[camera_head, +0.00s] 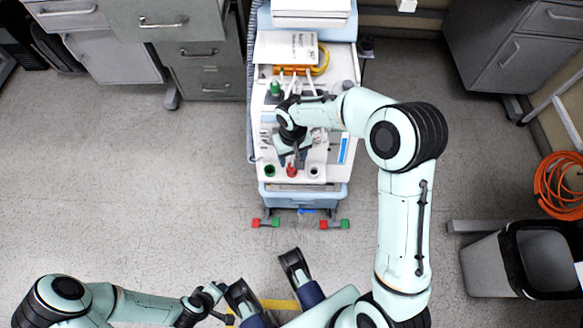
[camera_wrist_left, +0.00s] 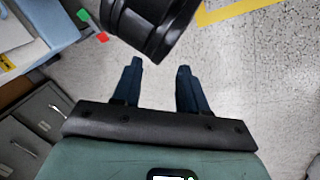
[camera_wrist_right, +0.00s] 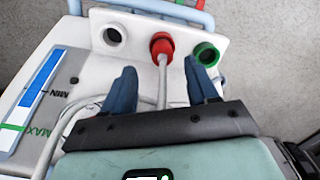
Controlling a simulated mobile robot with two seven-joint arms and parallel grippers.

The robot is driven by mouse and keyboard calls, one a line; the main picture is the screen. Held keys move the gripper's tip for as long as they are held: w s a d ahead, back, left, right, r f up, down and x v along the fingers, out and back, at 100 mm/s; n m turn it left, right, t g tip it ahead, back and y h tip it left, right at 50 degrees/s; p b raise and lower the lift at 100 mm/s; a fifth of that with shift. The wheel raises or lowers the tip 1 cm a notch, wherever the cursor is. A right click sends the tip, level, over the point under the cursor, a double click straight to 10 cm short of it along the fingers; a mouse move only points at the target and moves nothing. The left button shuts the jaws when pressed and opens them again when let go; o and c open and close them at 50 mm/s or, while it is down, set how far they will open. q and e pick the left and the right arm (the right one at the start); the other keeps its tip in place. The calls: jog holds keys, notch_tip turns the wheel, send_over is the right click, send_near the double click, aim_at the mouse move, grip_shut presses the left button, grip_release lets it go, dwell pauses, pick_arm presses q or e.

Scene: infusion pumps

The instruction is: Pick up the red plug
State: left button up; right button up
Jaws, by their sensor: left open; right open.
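The red plug (camera_head: 292,170) sits at the front edge of the white pump cart, between a green and a white ring socket. In the right wrist view the red plug (camera_wrist_right: 162,46) has a pale cable running back from it between my fingers. My right gripper (camera_head: 292,161) is open above the cart top, just behind the plug; its fingertips (camera_wrist_right: 160,78) stand on either side of the cable. They are apart from the plug. My left gripper (camera_wrist_left: 158,65) is open and empty over the floor, away from the cart.
The white cart (camera_head: 340,171) holds a green socket (camera_wrist_right: 206,54), a white socket (camera_wrist_right: 113,35), a blue MIN/MAX label (camera_wrist_right: 42,84) and loose cables. A booklet (camera_head: 285,49) lies at its back. A bin (camera_head: 540,262) and an orange coil (camera_head: 560,187) stand right. Floor around the cart is mostly clear.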

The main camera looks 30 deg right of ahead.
aim_at(292, 163)
jog(key=f, duration=0.2)
jog(key=f+b, duration=0.1)
jog(key=f, duration=0.1)
jog(key=shift+s+a, duration=0.25)
grip_shut()
pick_arm(q)
jog(key=shift+w+a+f+t, duration=0.15)
jog(key=shift+w+a+f, duration=0.1)
jog(key=shift+w+f, duration=0.15)
jog(key=shift+w+a+f+t, duration=0.15)
jog(key=shift+w+a+f, duration=0.1)
jog(key=shift+w, duration=0.25)
pick_arm(e)
jog(key=shift+r, duration=0.1)
pick_arm(q)
jog(key=s+d+r+g+p, duration=0.2)
jog(key=s+d+r+p, duration=0.1)
jog(key=s+r+p, duration=0.2)
jog(key=shift+s+d+r+h, duration=0.3)
jog(key=shift+s+r+h, duration=0.1)
jog(key=shift+s, duration=0.8)
pick_arm(e)
notch_tip(292, 163, up, 20)
